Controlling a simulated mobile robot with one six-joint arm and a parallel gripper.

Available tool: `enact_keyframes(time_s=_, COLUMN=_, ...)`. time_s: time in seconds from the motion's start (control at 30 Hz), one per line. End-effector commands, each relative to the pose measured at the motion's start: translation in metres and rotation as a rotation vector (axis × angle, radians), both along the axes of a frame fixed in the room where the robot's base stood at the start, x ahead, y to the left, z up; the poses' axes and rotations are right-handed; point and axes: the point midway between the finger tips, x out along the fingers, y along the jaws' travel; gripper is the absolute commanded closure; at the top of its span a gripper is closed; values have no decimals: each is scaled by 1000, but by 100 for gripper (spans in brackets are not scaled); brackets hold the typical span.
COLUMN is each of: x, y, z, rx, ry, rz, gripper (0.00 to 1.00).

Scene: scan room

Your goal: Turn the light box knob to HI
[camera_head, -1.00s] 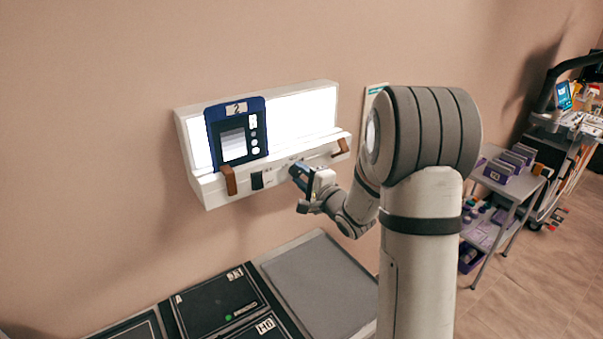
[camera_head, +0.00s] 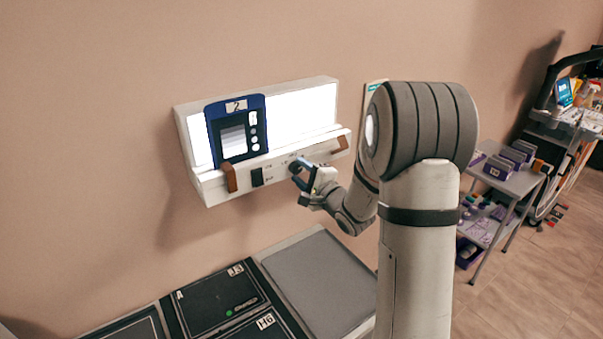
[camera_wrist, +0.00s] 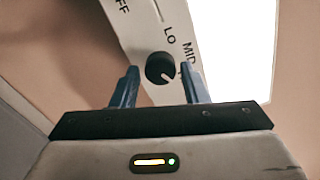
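The light box (camera_head: 310,93) is mounted on the wall, with a lit white panel and a control strip below it. In the head view my gripper (camera_head: 301,172) is at the control strip and hides the knob.
A blue device (camera_head: 235,131) marked 2 rests against the light box's left part. Brown brackets (camera_head: 230,178) stand on its front ledge, with a black switch (camera_head: 257,177) beside the left one. Below is a counter with dark cassettes (camera_head: 220,300). A cart (camera_head: 510,180) stands at right.

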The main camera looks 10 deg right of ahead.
Motion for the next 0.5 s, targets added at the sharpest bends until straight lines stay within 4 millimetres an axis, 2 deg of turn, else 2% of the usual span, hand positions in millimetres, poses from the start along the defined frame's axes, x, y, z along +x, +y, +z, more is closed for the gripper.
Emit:
enact_keyframes(time_s=0.13, x=0, y=0, z=0, rx=-1, ry=0, rz=0, gripper=48)
enact_keyframes(time_s=0.37, x=-1, y=-1, z=0, rx=-1, ry=-1, rz=0, gripper=48)
enact_keyframes(time_s=0.5, x=-12, y=-6, z=-1, rx=-1, ry=-3, rz=-3, gripper=48)
